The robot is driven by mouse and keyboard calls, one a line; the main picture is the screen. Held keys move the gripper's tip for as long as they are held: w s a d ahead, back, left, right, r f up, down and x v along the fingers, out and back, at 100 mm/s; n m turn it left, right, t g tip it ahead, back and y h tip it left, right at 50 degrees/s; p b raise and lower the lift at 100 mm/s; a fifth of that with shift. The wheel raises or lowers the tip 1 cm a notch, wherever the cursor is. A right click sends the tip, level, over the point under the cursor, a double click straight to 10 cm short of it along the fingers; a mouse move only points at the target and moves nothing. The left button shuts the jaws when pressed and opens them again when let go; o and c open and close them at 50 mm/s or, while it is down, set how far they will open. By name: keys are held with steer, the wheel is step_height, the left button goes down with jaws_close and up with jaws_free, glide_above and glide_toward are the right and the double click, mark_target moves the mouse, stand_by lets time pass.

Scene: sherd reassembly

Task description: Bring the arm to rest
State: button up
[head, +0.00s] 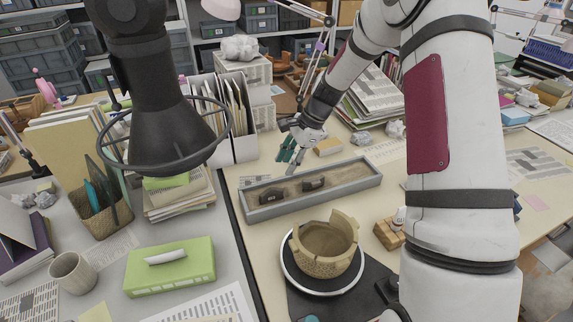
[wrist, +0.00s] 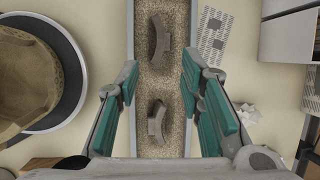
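My gripper (head: 291,157) hangs above the back of a grey sand tray (head: 322,203). Its two teal-padded fingers are spread wide with nothing between them in the wrist view (wrist: 163,95). Two dark curved sherds lie apart on the sand: one left (head: 281,195), one right (head: 313,184). The wrist view shows one sherd (wrist: 160,40) high in the picture and another (wrist: 157,123) lower, between the fingers in the picture. A tan pot (head: 318,265) with a broken, uneven rim stands upright on a round white-edged stand (head: 292,275), in front of the tray.
A wooden block (head: 386,235) lies right of the pot. A yellowish block (head: 328,146) and crumpled paper (head: 361,138) lie behind the tray. File holders (head: 243,140) stand close left of my gripper. A green tissue box (head: 170,276) and mug (head: 72,271) are on the grey desk.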

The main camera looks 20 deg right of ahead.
steer(key=shift+r, duration=0.1)
steer(key=s+a+r+n+t+h, duration=0.1)
steer(key=s+a+r+n+h, duration=0.1)
steer(key=s+r+n, duration=0.5)
steer(key=s+a+r+n+h, duration=0.1)
steer(key=s+a+r+n, duration=0.2)
steer(key=s+r, duration=0.75)
steer(key=s+r+n+t, duration=0.1)
steer(key=s+r+n, duration=0.1)
steer(key=s, duration=0.6)
steer(key=s+r+n+t+h, duration=0.1)
steer(key=s+r+n, duration=0.2)
steer(key=s, duration=0.6)
steer(key=n, duration=0.2)
steer(key=shift+r+n+h, duration=0.15)
steer(key=shift+n+h, duration=0.15)
steer(key=shift+d, duration=0.1)
